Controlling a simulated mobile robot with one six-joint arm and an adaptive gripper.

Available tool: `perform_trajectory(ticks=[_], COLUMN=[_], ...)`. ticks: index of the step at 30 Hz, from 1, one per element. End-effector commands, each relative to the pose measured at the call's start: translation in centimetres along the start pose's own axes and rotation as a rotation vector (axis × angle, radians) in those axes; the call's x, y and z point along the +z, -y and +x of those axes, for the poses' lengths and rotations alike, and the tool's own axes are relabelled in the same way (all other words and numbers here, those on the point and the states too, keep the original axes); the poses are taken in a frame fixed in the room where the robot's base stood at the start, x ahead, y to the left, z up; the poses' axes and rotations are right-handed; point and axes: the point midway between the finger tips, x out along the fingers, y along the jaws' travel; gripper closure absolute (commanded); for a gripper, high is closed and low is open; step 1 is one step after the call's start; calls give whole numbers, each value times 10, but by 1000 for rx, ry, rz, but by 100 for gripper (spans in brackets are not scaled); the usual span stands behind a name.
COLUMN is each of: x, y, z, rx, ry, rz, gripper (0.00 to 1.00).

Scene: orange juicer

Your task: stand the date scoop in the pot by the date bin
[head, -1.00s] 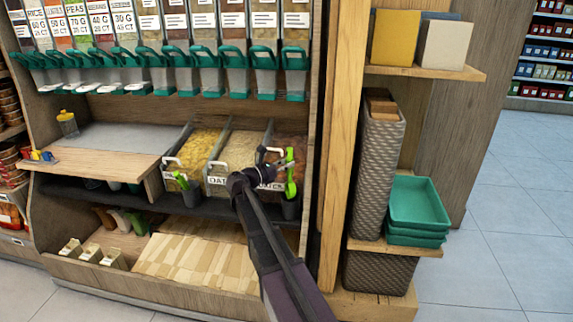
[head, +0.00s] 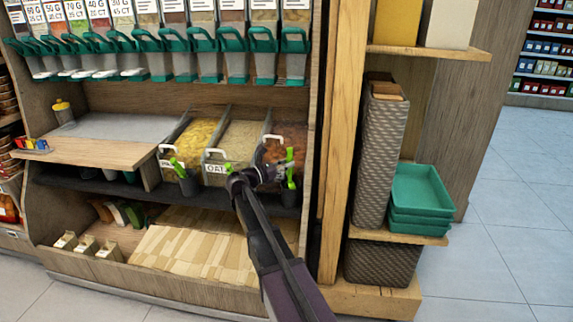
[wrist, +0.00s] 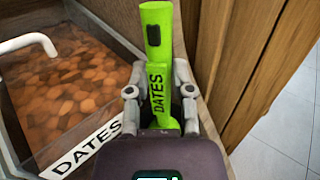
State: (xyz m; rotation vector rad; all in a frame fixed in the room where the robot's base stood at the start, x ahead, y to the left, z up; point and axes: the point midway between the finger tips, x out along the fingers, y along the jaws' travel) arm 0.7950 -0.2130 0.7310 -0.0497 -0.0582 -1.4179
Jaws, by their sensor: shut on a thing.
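The date scoop (head: 290,165) is bright green with DATES on its handle, and it is upright. My gripper (wrist: 160,105) is shut on its handle, one finger on each side; the scoop (wrist: 157,70) fills the middle of the wrist view. The dark pot (head: 289,197) is directly below the scoop in the head view. The scoop's lower end meets the pot's rim there and seems to be inside it, but the depth is hidden. The date bin (head: 287,140) with brown dates and a white handle is just behind; it is at left in the wrist view (wrist: 65,90).
A wooden post (head: 340,150) rises close on the right. Green trays (head: 420,195) sit beyond it. The lower wooden shelf (head: 190,240) is below.

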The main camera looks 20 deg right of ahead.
Motion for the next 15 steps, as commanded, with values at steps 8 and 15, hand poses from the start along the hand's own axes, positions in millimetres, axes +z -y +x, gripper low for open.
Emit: perform_trajectory(ticks=[8, 15], x=[-14, -17], y=[0, 0], z=[-2, -2], rx=[1, 1], ry=[0, 0], rz=[0, 0], gripper=[100, 100])
